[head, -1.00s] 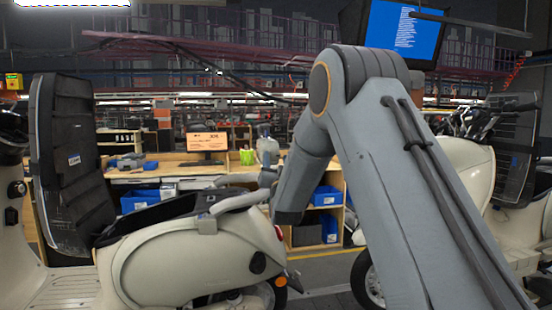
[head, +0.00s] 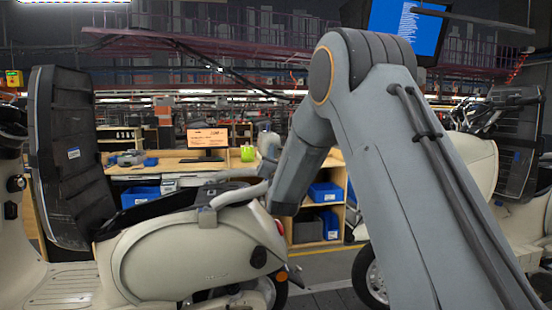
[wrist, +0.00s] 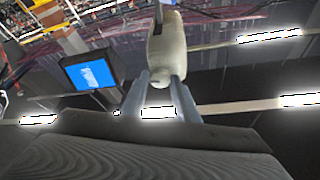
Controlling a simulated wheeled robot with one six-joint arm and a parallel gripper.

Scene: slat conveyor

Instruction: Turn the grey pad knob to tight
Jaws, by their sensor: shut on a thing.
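In the wrist view my gripper (wrist: 161,78) has both blue-grey fingers closed on the sides of a pale beige, rounded thing (wrist: 166,48). A thin dark stem shows at its top edge. What it is cannot be told surely, and ceiling lights lie behind it.
A cream scooter (head: 190,250) with a grey rail stands at the left, close to my arm. A dark upright panel (head: 65,160) is beside it. Another scooter (head: 478,165) is at the right. A wooden bench (head: 178,165) with blue bins and a monitor stands behind.

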